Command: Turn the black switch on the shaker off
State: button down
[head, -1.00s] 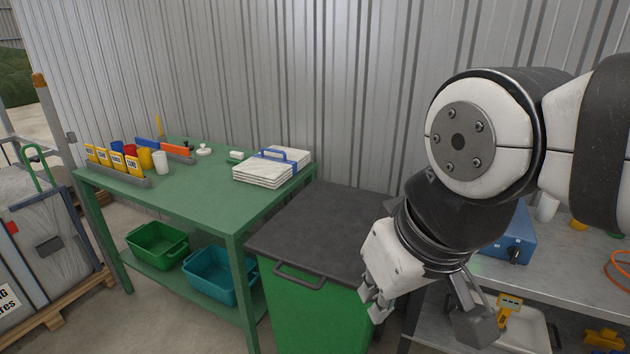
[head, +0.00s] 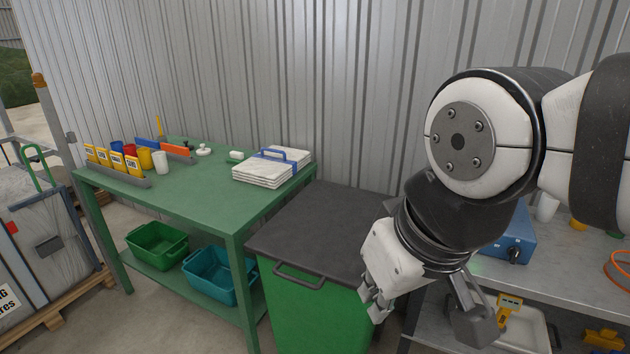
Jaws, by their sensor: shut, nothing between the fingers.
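A blue box (head: 518,238), which looks like the shaker, stands on the metal bench at the right, partly hidden behind my arm. A black switch (head: 514,256) shows small on its front; I cannot tell its setting. My gripper (head: 377,308) is shut and empty. In the picture it hangs left of and lower than the blue box, in front of the right side of the green bin, apart from the switch.
The metal bench (head: 570,275) has a lower shelf with a white tray (head: 530,325) and yellow items. A green bin with a dark lid (head: 315,230) stands left of it. Further left, a green table (head: 185,200) holds folded white sacks (head: 272,168) and cups.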

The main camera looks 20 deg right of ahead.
aim_at(514, 253)
jog(key=z, duration=1.3)
